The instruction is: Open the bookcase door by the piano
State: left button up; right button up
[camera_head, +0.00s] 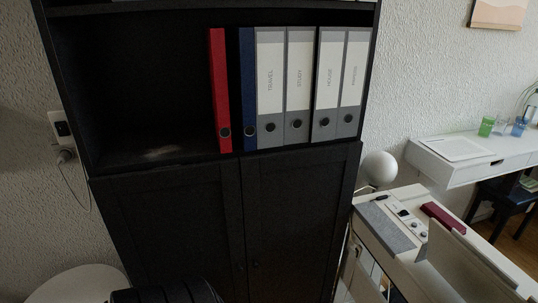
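The black bookcase (130,85) stands upright in the middle of the view. Below its open shelf are two panel doors, a left door (170,225) and a right door (295,215). Both look shut, meeting at a narrow vertical seam. Small dark knobs (256,264) sit near the seam, low in the view, and are hard to make out. The doors' lower parts are cut off by the picture edge. The white piano (410,235) stands to the right of the bookcase. Neither of my grippers can be made out.
Binders, one red (219,90), one blue (247,90) and several grey-white, stand on the shelf. A round white lamp (379,167) is beside the right door. A wall desk (470,155) is at the right. A dark ribbed shape (168,292) is low in front of the left door.

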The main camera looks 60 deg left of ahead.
aim_at(297, 203)
jog(key=u, duration=1.6)
